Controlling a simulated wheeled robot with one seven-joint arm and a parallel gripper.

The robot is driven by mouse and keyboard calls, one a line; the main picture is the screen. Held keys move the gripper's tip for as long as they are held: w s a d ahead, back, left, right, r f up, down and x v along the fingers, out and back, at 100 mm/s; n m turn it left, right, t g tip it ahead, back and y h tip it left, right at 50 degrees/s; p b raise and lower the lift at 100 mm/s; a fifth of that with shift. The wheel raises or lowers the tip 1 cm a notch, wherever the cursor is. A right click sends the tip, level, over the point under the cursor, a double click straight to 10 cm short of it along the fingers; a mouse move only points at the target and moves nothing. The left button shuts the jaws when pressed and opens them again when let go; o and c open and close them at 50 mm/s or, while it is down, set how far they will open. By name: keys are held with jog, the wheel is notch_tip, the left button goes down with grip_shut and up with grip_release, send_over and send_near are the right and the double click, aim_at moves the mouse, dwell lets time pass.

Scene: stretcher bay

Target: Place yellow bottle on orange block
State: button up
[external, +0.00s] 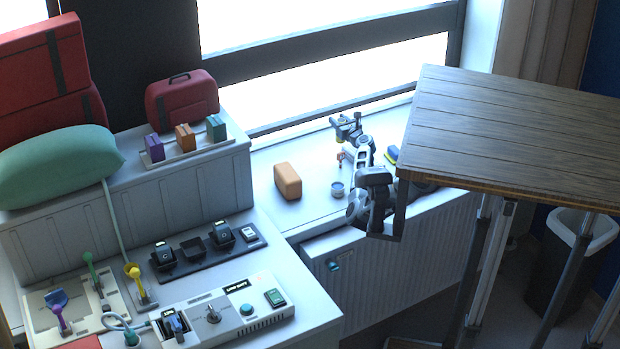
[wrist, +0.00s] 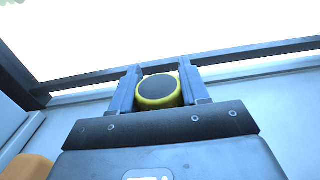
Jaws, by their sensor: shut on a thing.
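The yellow bottle (wrist: 158,96) is between the two fingers of my gripper (wrist: 159,82) in the wrist view, its round dark end and yellow rim facing the camera. My gripper is shut on it. In the external view my gripper (external: 346,122) is raised above the window ledge, with a little yellow showing at it; most of the bottle is hidden there. The orange block (external: 288,181) stands on the ledge, to the left of and lower than my gripper. Its edge also shows at the lower left of the wrist view (wrist: 27,167).
A small grey round container (external: 338,189) stands right of the block. A blue and yellow object (external: 391,154) lies on the ledge near the wooden tabletop (external: 510,130), which juts in at right. The window frame (external: 330,55) runs behind. A stepped counter with equipment is at left.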

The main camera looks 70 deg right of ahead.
jog(key=w+a+r+n+t+y+b, duration=0.2)
jog(key=w+a+r+n+t+y, duration=0.25)
jog(key=a, duration=0.45)
jog(key=w+a+r+n+t+y+b, duration=0.1)
jog(key=w+a+r+n+y+b, duration=0.1)
jog(key=a+r+n+y, duration=0.45)
jog(key=shift+w+a+f+m+y+p, duration=0.15)
jog(key=shift+w+a+f+m+y, duration=0.15)
jog(key=shift+w+a+f, duration=1.55)
jog(key=shift+w+a+f+m+y+p, duration=0.15)
jog(key=shift+w+a+f+m+y, duration=0.15)
jog(key=shift+w+a+f, duration=1.55)
jog(key=shift+w+a+f+m+y+p, duration=0.2)
jog(key=shift+w+a+f+m, duration=0.2)
jog(key=shift+w+a+f, duration=1.4)
jog(key=shift+s+d+f, duration=0.45)
jog(key=shift+s+f, duration=0.2)
jog(key=shift+f, duration=0.05)
jog(key=o, duration=1.3)
jog(key=shift+c, duration=0.2)
jog(key=shift+r, duration=0.15)
